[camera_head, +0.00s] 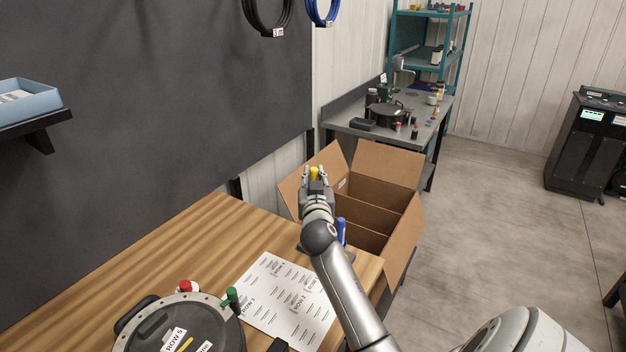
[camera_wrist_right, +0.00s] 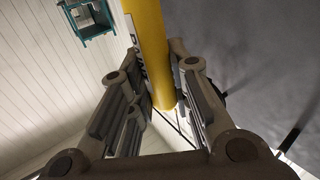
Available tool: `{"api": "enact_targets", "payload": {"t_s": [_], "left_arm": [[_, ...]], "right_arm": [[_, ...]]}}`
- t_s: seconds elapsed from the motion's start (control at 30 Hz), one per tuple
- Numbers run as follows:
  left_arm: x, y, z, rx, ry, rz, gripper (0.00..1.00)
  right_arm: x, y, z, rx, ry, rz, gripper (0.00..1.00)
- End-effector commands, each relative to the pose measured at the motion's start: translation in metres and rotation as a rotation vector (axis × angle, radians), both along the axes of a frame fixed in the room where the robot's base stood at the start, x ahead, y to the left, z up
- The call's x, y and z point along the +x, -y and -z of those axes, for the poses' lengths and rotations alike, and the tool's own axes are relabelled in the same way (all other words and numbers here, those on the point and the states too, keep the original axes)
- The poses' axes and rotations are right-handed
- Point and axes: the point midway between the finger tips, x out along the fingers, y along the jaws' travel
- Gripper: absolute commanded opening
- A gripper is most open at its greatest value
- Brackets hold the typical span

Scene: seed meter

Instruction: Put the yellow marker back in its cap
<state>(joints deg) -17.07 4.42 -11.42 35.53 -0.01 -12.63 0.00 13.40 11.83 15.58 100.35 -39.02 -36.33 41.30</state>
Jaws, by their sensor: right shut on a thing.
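My right gripper (camera_head: 314,176) is shut on the yellow marker (camera_head: 315,173), held up near the far end of the wooden bench. In the right wrist view the marker (camera_wrist_right: 148,50) runs as a thick yellow cylinder between the fingers of the gripper (camera_wrist_right: 160,110), with part of a printed label showing. Its tip is hidden in both views. I cannot make out a separate yellow cap. A blue marker (camera_head: 341,231) stands upright beside my right arm, its base partly hidden. A red-topped item (camera_head: 185,287) and a green one (camera_head: 232,295) stand by the seed meter. My left gripper is out of view.
The round dark seed meter (camera_head: 145,337), with a yellow streak on its lid, sits at the bench's front. A printed sheet (camera_head: 285,300) lies beside it. An open cardboard box (camera_head: 390,165) stands beyond the bench (camera_head: 150,255).

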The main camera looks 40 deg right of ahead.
Motion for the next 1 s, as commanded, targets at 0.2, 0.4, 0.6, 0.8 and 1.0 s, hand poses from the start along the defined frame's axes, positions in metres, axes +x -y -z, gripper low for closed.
{"api": "enact_targets", "payload": {"t_s": [0.2, 0.4, 0.6, 0.8, 1.0], "left_arm": [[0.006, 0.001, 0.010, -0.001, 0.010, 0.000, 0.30], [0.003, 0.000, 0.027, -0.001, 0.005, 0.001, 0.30], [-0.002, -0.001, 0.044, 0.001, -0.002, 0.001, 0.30], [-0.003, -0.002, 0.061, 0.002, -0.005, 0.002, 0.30], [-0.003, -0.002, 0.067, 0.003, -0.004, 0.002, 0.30]], "right_arm": [[0.000, 0.000, 0.013, -0.002, -0.001, -0.001, 0.00], [0.000, -0.001, 0.032, -0.002, -0.002, -0.002, 0.00], [0.000, -0.001, 0.053, -0.002, -0.002, -0.002, 0.00], [0.000, -0.001, 0.071, -0.001, -0.001, -0.003, 0.00], [0.000, -0.001, 0.078, -0.001, 0.001, -0.003, 0.00]]}}
